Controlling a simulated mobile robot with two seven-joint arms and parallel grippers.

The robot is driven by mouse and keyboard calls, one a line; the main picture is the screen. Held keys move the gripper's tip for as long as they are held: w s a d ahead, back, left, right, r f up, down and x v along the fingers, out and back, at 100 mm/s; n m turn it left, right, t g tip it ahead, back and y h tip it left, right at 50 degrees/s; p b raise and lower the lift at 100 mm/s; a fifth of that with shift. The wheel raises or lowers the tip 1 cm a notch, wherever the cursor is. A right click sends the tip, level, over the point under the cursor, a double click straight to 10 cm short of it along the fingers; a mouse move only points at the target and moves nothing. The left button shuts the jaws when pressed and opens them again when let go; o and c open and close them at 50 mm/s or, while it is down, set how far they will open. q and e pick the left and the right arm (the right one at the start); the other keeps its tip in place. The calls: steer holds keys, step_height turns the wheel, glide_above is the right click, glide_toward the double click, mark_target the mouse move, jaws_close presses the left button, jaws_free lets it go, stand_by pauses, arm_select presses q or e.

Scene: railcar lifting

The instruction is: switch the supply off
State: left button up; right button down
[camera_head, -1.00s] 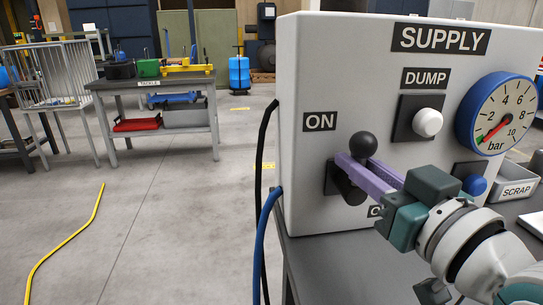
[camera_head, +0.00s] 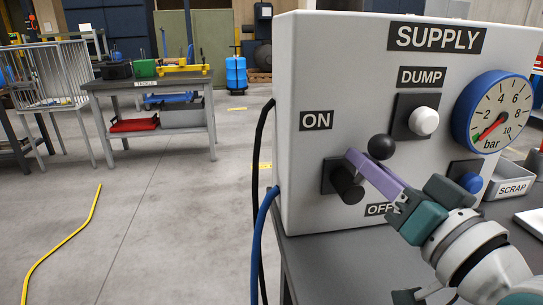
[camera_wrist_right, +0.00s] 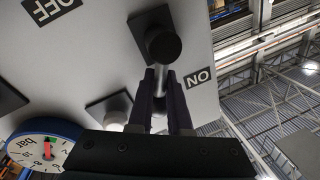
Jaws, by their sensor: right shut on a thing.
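The grey supply box (camera_head: 300,60) stands on a table at the right, with an ON label (camera_head: 316,121) at upper left and an OFF label (camera_head: 380,209) lower down. Its lever has a black hub (camera_head: 347,186) and a black ball knob (camera_head: 381,147), which lies up and right of the hub in the head view. My right gripper (camera_head: 358,160) has its purple fingers shut on the lever. The wrist view shows the lever's pale shaft (camera_wrist_right: 160,76) between the fingers, with the hub (camera_wrist_right: 163,46) just beyond. My left gripper is not in view.
Right of the lever are the white DUMP button (camera_head: 424,121), a blue button (camera_head: 471,182) and a round gauge (camera_head: 495,110). A SCRAP tray (camera_head: 512,187) stands beside the box. Black and blue hoses (camera_head: 259,235) hang at its left. The floor at left is open, with a yellow line (camera_head: 70,245).

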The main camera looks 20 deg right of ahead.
steer(key=shift+s+d+f+m+t+h+b, duration=0.1)
steer(key=shift+d+f+m+h+b, duration=0.45)
steer(key=shift+m, duration=1.9)
steer(key=shift+s+d+f+m+t+h+b, duration=0.15)
steer(key=shift+f+m+h+b, duration=0.6)
steer(key=shift+m, duration=1.75)
steer(key=shift+d+f+m+t+h+b, duration=0.1)
steer(key=shift+d+f+m+h+b, duration=0.5)
steer(key=shift+m, duration=1.85)
steer(key=shift+a+f, duration=0.1)
steer(key=shift+a, duration=0.05)
steer(key=c, duration=0.8)
jaws_free()
steer(key=shift+c, duration=0.2)
step_height(320, 180, up, 20)
steer(key=p, duration=1)
steer(key=shift+p, duration=0.3)
